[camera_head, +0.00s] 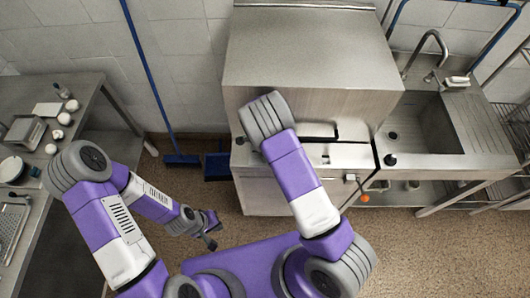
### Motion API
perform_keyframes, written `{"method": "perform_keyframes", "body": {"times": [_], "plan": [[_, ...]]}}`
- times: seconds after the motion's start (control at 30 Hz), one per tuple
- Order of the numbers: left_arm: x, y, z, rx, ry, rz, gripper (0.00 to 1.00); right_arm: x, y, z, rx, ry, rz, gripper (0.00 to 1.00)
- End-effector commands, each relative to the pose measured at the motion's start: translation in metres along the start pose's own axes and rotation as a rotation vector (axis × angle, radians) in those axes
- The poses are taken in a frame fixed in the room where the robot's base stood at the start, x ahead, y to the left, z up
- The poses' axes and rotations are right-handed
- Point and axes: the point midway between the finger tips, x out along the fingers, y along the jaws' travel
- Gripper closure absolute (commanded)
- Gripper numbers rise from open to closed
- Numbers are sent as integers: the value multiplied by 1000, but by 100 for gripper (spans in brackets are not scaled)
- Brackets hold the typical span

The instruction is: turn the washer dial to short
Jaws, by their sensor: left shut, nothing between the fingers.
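The washer (310,55) is a large stainless steel machine at the back middle, with a hood-like top and a lower front body. I cannot make out its dial or any marking for short; part of the front is hidden behind my right arm. My left gripper (211,232) is shut and empty, low over the floor, to the left of the washer's base and apart from it. My right arm rises in front of the washer, and its gripper is not visible.
A steel sink (425,124) with a tap adjoins the washer on the right. An orange ball-like end (364,197) hangs below the front edge. A blue broom (152,75) and dustpan (217,165) stand left of the washer. A cluttered steel table (83,86) is at left.

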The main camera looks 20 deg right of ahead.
Motion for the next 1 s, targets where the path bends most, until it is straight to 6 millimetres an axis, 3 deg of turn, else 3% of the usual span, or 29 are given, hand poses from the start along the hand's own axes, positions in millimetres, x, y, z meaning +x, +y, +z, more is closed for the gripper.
{"method": "perform_keyframes", "body": {"times": [0.57,0.6,0.73,1.0], "plan": [[0,0,0,0,0,0,100,-1,-1,0,31,-1,-2,95],[0,0,0,0,0,0,100,-1,-1,0,31,-1,-2,60],[0,0,0,0,0,0,100,0,0,0,30,-1,-2,40],[0,0,0,0,0,0,100,-1,0,0,30,-1,-1,39]]}}
